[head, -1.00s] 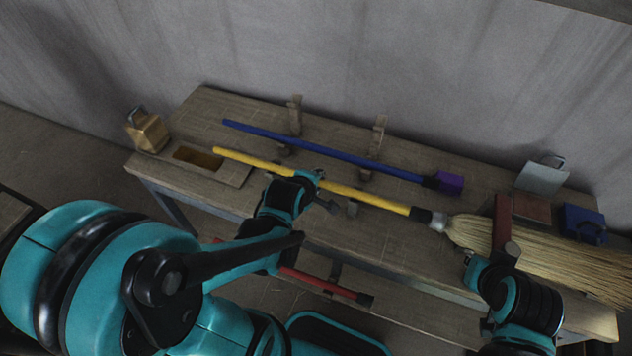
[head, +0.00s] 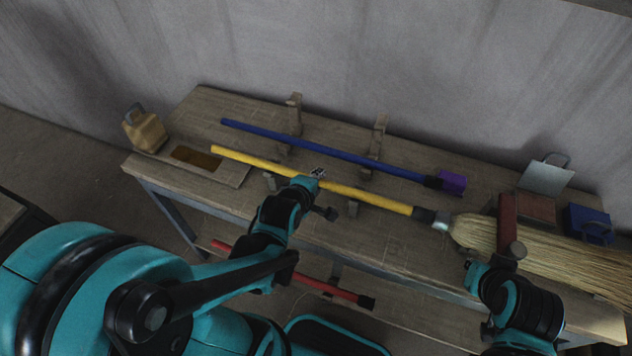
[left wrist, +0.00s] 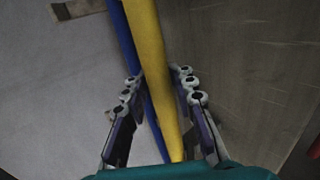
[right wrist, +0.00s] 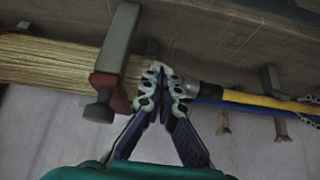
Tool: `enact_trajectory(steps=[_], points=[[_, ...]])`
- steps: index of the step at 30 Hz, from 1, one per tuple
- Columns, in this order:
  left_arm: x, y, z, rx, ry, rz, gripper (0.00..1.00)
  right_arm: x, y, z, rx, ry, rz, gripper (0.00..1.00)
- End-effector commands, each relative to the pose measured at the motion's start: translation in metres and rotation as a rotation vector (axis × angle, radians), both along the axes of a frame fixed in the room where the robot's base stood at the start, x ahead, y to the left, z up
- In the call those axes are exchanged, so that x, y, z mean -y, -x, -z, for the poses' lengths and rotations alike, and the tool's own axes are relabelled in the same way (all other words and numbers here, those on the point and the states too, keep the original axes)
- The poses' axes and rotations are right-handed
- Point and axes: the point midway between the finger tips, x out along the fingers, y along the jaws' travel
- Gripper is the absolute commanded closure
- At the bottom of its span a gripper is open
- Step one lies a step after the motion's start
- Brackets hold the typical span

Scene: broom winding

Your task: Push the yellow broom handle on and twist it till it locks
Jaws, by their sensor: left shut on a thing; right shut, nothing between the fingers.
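The yellow broom handle (head: 255,162) lies along the workbench, its dark collar (head: 423,214) meeting the silver socket (head: 441,221) of the straw broom head (head: 560,256). I cannot tell how deep it sits. My left gripper (head: 317,175) is shut on the handle near its middle; the left wrist view shows the handle (left wrist: 148,55) between the fingers. My right gripper (right wrist: 160,75) is shut and empty in front of the broom head, beside the red clamp (right wrist: 112,68). In the head view its fingertips are partly hidden.
A blue pole with a purple end (head: 330,152) lies behind the handle on wooden pegs (head: 378,138). A red pole (head: 320,286) lies below.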

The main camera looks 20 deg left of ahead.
Motion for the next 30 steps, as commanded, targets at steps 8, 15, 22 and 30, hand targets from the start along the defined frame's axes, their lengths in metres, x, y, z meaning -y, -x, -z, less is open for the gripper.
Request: enact_trajectory(steps=[8,15,22,30], points=[[0.003,0.002,0.003,0.047,0.002,0.005,1.00,0.000,0.000,0.011,0.000,0.000,0.000,1.00],[0.003,0.002,0.003,0.089,-0.001,0.005,1.00,0.000,0.000,0.018,0.000,0.000,0.000,1.00],[0.003,0.002,0.002,0.108,-0.003,0.005,1.00,0.000,0.000,0.020,0.000,0.000,0.000,1.00],[0.002,0.002,0.001,0.108,-0.004,0.003,0.50,0.000,0.000,0.019,0.000,0.000,0.000,1.00]])
